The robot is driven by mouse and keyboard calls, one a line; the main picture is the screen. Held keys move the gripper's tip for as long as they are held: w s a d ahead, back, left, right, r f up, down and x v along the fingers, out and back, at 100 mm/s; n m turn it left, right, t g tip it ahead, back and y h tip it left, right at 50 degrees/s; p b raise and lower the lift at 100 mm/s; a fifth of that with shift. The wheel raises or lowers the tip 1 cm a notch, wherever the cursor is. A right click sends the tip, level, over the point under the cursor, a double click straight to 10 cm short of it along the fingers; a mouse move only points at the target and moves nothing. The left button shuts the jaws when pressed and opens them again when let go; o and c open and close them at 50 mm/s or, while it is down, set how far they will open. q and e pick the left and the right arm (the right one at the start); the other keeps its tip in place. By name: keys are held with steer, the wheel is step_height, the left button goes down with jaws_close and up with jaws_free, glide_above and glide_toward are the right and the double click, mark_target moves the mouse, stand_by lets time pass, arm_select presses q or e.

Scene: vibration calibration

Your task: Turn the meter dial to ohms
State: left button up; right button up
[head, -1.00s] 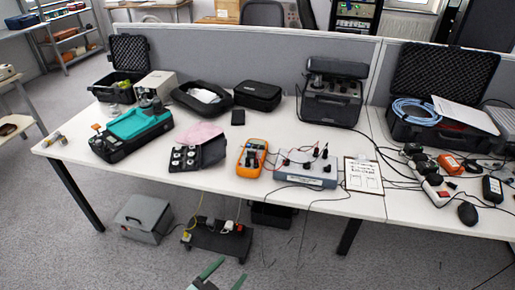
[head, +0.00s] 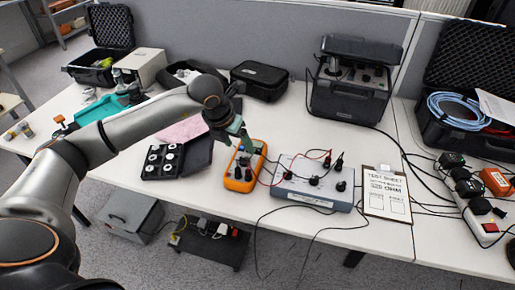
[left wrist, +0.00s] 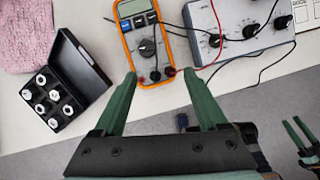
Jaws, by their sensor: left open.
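The orange multimeter (head: 238,184) lies on the white table, below my left gripper (head: 239,137) in the head view. In the left wrist view the meter (left wrist: 127,38) shows its display at the top and a dark round dial (left wrist: 147,47) in the middle. Leads plug in at its lower end. My left gripper (left wrist: 160,74) is open and empty, its green fingertips on either side of the meter's lower end in that view; I see no contact with the dial. The dial's setting is too small to read. My right gripper (left wrist: 292,121) shows at the lower right edge, fingers apart.
A grey box with black knobs (head: 313,184) stands right of the meter, with red and black leads between. A black case of round pieces (head: 163,162) and a pink cloth (head: 187,129) lie to the left.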

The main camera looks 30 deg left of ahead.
mark_target(244, 157)
arm_select(q)
steer(key=shift+y, duration=0.4)
steer(key=x, duration=0.4)
steer(key=a+x, duration=0.1)
steer(key=x, duration=0.7)
steer(key=shift+w+a+r, duration=0.2)
steer(key=shift+w+a, duration=0.2)
jaws_close()
